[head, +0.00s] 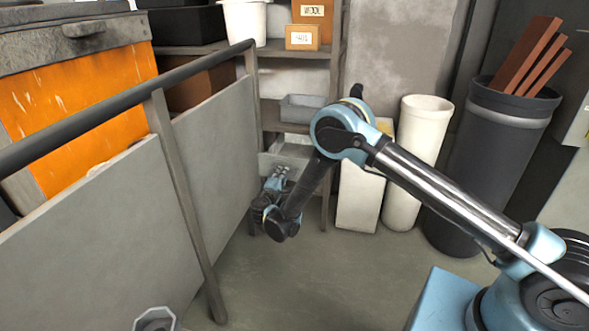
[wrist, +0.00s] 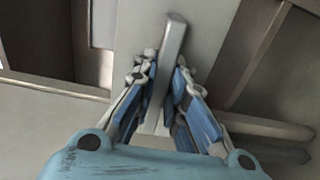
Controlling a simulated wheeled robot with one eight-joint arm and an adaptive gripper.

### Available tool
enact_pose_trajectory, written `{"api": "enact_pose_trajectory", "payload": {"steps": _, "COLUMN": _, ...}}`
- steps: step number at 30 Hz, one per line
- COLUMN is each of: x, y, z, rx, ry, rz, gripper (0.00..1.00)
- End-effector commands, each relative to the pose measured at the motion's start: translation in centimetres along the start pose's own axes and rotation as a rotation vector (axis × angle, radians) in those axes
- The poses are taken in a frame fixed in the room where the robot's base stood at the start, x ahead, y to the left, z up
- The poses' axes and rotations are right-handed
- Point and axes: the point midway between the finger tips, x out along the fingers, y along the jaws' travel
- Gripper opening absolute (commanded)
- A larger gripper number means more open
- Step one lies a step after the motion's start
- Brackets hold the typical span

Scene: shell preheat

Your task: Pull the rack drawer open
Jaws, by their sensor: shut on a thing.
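The rack drawer (head: 270,163) is a pale grey box low in the shelf rack (head: 337,100) at the back; part of its open top shows in the head view. My gripper (head: 281,175) is at its front. In the wrist view, my gripper (wrist: 164,65) has its blue-padded fingers on either side of a narrow grey bar handle (wrist: 174,35) on the pale drawer front (wrist: 208,20). It is shut on this handle. My arm and gripper hide much of the drawer front in the head view.
A grey railing with panels (head: 215,140) stands close on the left, before an orange bin (head: 75,105). A white bin (head: 415,160) and a dark bin with planks (head: 485,165) stand right of the rack. Floor (head: 300,275) in front is clear.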

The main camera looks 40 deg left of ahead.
Motion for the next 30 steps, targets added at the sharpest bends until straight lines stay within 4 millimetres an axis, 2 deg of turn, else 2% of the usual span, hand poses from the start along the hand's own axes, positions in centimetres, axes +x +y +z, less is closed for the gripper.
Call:
{"api": "enact_pose_trajectory", "payload": {"steps": 1, "x": -0.7, "y": -0.1, "z": -0.3, "rx": 0.002, "ry": 0.006, "rz": -0.003, "gripper": 0.0}}
{"api": "enact_pose_trajectory", "payload": {"steps": 7, "x": -2.0, "y": -0.1, "z": -0.6, "rx": 0.002, "ry": 0.01, "rz": -0.003, "gripper": 0.0}}
{"api": "enact_pose_trajectory", "payload": {"steps": 20, "x": -2.3, "y": -0.1, "z": -0.6, "rx": 0.002, "ry": 0.01, "rz": -0.003, "gripper": 0.0}}
{"api": "enact_pose_trajectory", "payload": {"steps": 21, "x": -2.3, "y": -0.1, "z": -0.6, "rx": 0.002, "ry": 0.01, "rz": -0.003, "gripper": 0.17}}
{"api": "enact_pose_trajectory", "payload": {"steps": 23, "x": -2.3, "y": -0.1, "z": -0.6, "rx": 0.002, "ry": 0.01, "rz": -0.003, "gripper": 0.3}}
{"api": "enact_pose_trajectory", "payload": {"steps": 24, "x": -2.3, "y": -0.1, "z": -0.6, "rx": 0.002, "ry": 0.01, "rz": -0.002, "gripper": 0.33}}
{"api": "enact_pose_trajectory", "payload": {"steps": 30, "x": -2.3, "y": -0.1, "z": -0.5, "rx": 0.001, "ry": 0.008, "rz": -0.001, "gripper": 0.33}}
